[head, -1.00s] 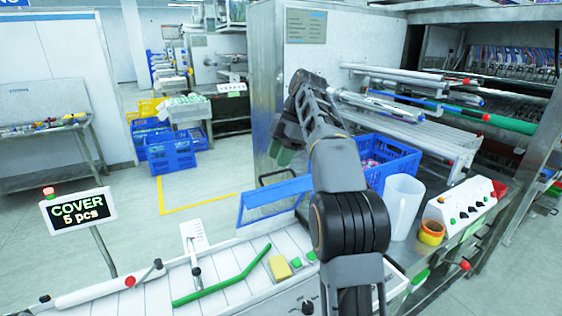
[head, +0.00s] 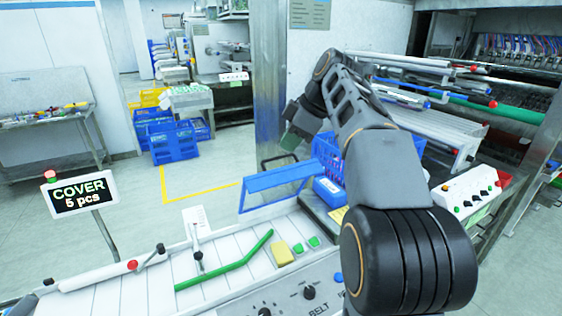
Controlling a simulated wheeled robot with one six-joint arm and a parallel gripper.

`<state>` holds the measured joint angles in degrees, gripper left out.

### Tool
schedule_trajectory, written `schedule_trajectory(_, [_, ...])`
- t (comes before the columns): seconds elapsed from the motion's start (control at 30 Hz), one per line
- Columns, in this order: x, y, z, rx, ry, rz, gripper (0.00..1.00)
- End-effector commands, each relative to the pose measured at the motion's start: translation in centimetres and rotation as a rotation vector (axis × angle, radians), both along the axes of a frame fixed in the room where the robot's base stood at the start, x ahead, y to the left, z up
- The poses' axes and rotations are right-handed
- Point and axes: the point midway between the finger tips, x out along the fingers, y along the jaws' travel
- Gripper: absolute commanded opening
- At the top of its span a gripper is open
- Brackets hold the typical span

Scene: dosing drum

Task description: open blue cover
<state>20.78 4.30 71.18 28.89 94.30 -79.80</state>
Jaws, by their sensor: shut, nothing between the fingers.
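The blue cover (head: 280,176) is a blue-edged, see-through panel in the middle of the head view. It stands tilted behind the white slatted belt. My gripper (head: 291,141) is above and behind the cover's upper right part, beyond it in the picture and apart from it. My dark arm hides much of the area to the right of the cover.
A sign (head: 80,195) reads "COVER 5 pcs" at left. On the belt side lie a green bent bar (head: 228,262) and a yellow block (head: 282,253). A blue crate (head: 328,153) stands partly behind my arm. A white control box (head: 468,194) is at right.

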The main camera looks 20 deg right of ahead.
Motion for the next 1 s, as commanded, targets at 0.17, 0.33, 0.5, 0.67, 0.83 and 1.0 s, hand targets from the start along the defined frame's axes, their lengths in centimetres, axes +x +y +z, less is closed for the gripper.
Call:
schedule_trajectory(0.17, [0.1,-0.2,-2.1,0.202,0.042,-0.498,0.00])
schedule_trajectory(0.33, [0.7,-0.9,-4.1,0.448,0.099,-0.954,0.00])
schedule_trajectory(0.5, [1.4,-2.0,-6.1,0.730,0.170,-1.367,0.00])
schedule_trajectory(0.67, [2.2,-3.1,-7.6,0.988,0.244,-1.675,0.00])
schedule_trajectory(0.83, [3.1,-4.3,-7.7,1.214,0.292,-1.877,0.00])
schedule_trajectory(1.0, [3.4,-4.8,-7.3,1.340,0.324,-1.968,0.00])
